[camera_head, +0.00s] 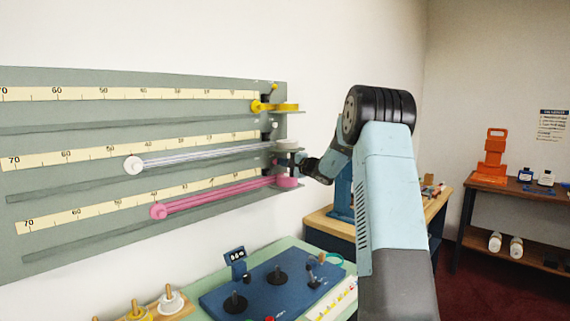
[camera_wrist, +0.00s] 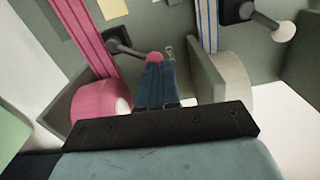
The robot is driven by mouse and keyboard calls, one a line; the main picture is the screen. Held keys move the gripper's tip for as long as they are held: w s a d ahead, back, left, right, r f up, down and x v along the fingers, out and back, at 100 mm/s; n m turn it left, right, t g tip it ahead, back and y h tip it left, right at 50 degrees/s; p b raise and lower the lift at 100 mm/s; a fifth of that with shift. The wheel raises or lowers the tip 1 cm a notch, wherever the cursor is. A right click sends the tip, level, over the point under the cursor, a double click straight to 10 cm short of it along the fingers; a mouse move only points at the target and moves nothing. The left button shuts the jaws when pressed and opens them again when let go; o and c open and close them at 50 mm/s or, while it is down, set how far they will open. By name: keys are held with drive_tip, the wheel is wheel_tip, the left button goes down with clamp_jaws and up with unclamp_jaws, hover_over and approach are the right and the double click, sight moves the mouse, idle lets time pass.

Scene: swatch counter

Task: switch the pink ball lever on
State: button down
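The pink ball lever (camera_wrist: 153,57) is in the wrist view, a dark arm on a grey panel, ending in a pink ball. The ball is just beyond my fingertips, partly overlapped by them. My gripper (camera_wrist: 157,68) has its dark blue fingers close together, with nothing visible between them. I cannot tell whether the tips touch the ball. In the head view my gripper (camera_head: 303,166) is at the right end of the grey wall board (camera_head: 60,130), near the pink spool (camera_head: 287,183). The pink ball is not distinguishable there.
A white ball lever (camera_wrist: 284,31) is to the right in the wrist view. The pink roll (camera_wrist: 95,103) and the white roll (camera_wrist: 228,80) flank my fingers. A yellow ball lever (camera_head: 274,87) is higher on the board. A blue control panel (camera_head: 265,285) stands below.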

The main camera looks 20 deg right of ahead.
drive_tip(key=shift+a, duration=0.1)
idle(0.5)
drive_tip(key=d, duration=0.2)
drive_tip(key=s+d+f, duration=0.1)
drive_tip(key=shift+d+f, duration=0.1)
drive_tip(key=shift+d, duration=0.3)
drive_tip(key=v, duration=1)
drive_tip(key=shift+s, duration=0.15)
drive_tip(key=shift+a, duration=0.1)
